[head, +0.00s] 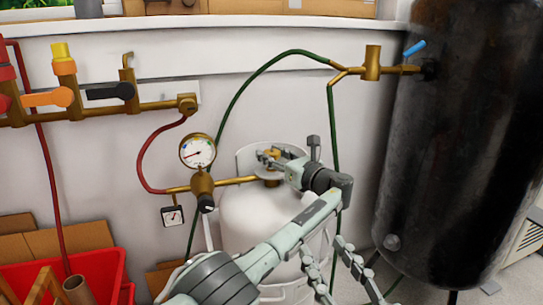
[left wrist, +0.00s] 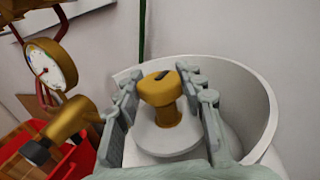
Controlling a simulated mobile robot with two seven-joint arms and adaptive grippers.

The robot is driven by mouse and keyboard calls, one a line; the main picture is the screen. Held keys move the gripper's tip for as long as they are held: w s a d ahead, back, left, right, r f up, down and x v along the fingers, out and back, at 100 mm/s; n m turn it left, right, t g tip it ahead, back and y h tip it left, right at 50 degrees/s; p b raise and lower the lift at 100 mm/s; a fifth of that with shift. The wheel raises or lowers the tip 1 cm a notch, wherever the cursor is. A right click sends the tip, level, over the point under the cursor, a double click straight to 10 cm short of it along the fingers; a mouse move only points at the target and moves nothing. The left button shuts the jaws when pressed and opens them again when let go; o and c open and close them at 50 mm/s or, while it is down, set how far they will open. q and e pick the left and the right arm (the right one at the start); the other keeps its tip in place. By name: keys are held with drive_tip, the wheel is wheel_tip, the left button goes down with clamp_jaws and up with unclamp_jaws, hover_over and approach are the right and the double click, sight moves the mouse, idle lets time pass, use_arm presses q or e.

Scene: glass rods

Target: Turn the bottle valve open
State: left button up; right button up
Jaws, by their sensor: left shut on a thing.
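The white gas bottle (head: 258,215) stands at centre by the wall, with a raised collar around its top. Its brass valve (left wrist: 158,90) sits on top inside the collar, with a dark mark on the knob. My left gripper (head: 272,158) reaches over the bottle top and is shut on the valve knob, with one finger on each side in the left wrist view (left wrist: 165,85). In the head view the fingers partly hide the valve. My right gripper (head: 333,255) is low in front of the bottle, its two fingers spread and empty.
A brass regulator with a round gauge (head: 198,151) stands left of the bottle. A black tank (head: 455,140) stands at right. Pipes with coloured valve handles (head: 62,97) run at upper left. A red bin (head: 110,280) is at lower left. Green hoses run behind the bottle.

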sight(271, 151)
use_arm(q)
drive_tip(key=shift+r, duration=0.1)
drive_tip(key=o, duration=1.2)
wheel_tip(271, 151, up, 10)
